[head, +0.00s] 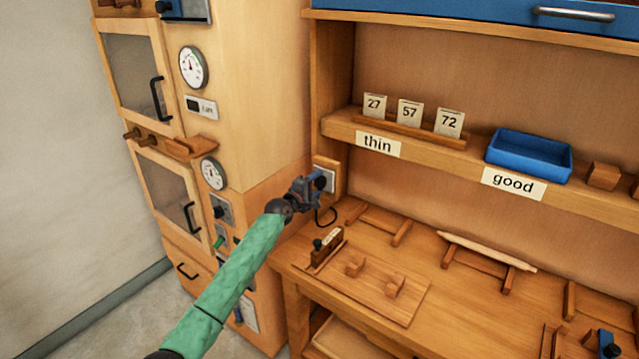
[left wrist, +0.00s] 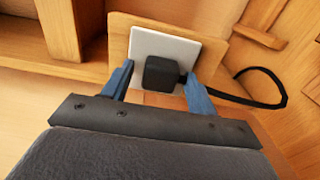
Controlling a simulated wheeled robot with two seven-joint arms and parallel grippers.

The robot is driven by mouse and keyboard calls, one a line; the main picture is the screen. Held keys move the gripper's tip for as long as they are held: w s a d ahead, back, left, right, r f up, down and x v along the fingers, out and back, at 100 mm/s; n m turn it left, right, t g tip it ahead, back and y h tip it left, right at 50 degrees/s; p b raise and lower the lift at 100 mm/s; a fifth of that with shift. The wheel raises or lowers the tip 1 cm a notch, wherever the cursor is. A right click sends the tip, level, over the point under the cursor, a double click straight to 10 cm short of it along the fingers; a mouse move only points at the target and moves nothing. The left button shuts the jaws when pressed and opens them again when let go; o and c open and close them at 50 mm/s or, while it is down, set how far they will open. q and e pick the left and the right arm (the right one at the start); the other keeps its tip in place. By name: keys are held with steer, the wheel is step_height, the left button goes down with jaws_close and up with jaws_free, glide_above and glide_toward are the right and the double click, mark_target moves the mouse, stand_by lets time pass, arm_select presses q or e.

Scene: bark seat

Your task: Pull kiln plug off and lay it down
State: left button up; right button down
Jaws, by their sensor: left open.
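The kiln plug (left wrist: 162,73) is a black block with a black cord (left wrist: 255,88). It sits against a white wall socket plate (left wrist: 186,50) on a wooden backing. My left gripper (left wrist: 159,84) is open, with one blue finger on each side of the plug; I cannot tell whether they touch it. In the head view, my left gripper (head: 319,184) is at the socket plate (head: 329,178) on the left post of the bench. There it hides most of the plug, and the cord loops below it.
The wooden bench (head: 420,335) carries a board with blocks, low racks and a pale rod (head: 486,251). The shelf above holds number cards and a blue tray (head: 529,155). A kiln cabinet (head: 250,120) stands left. A blue and dark thing at bottom right is cut off.

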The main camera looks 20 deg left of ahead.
stand_by(0.4)
arm_select(q)
steer(key=shift+c, duration=0.2)
stand_by(0.3)
jaws_close()
steer(key=shift+s, duration=0.1)
steer(key=shift+p+v, duration=0.4)
steer(key=shift+v, duration=0.45)
steer(key=shift+p+v, duration=0.65)
steer(key=shift+v, duration=1.35)
